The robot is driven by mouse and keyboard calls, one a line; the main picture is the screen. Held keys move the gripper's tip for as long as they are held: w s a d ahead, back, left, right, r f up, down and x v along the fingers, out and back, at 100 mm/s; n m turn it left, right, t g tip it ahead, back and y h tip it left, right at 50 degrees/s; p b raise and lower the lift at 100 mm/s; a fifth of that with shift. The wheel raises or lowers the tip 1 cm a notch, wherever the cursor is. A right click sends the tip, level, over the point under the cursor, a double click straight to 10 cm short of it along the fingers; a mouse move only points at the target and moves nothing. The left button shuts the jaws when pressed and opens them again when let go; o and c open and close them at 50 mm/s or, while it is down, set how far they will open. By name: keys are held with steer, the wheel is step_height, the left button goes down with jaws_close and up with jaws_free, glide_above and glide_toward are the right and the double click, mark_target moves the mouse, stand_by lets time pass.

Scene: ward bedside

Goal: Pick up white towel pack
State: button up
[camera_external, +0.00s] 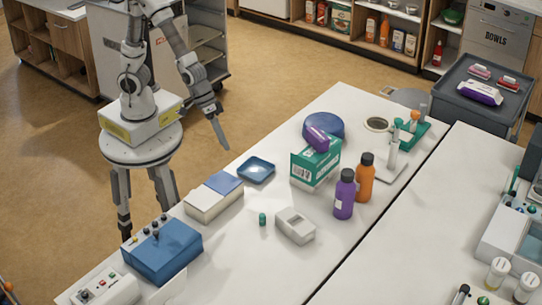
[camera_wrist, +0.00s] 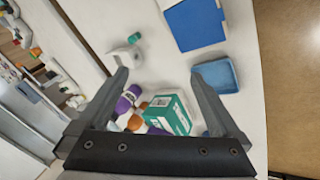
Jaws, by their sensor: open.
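I cannot tell for certain which thing is the white towel pack. A low white block with a blue part on top (camera_external: 205,203) lies at the table's near left edge, and its blue top fills the upper part of the wrist view (camera_wrist: 197,25). A smaller pale block with a grey recess (camera_external: 296,226) lies farther right on the table, also in the wrist view (camera_wrist: 122,57). My gripper (camera_external: 220,134) is beside the table's left edge, raised and apart from both. In the wrist view its fingers (camera_wrist: 158,78) are spread with nothing held between them.
A blue tray (camera_external: 257,170) lies behind the white and blue block. A green box (camera_external: 313,167), purple bottle (camera_external: 344,198) and orange bottle (camera_external: 365,180) stand beyond. A blue device (camera_external: 162,251) is at the front. A grey cart (camera_external: 478,108) bears several small packs.

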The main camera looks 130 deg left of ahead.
steer(key=w+d+f+n+t+h+b, duration=0.2)
steer(key=w+f+n+h, duration=0.1)
steer(key=w+f+n, duration=0.65)
steer(key=n+t+b, duration=0.2)
steer(key=n+t, duration=0.3)
steer(key=n, duration=0.8)
glide_toward(291, 217)
steer(key=x, duration=0.7)
steer(key=shift+w+d+r, duration=0.1)
steer(key=shift+w+d, duration=0.1)
steer(key=shift+a+x, duration=0.2)
steer(key=shift+x, duration=2.6)
steer(key=shift+m, duration=0.25)
steer(key=c, duration=1.4)
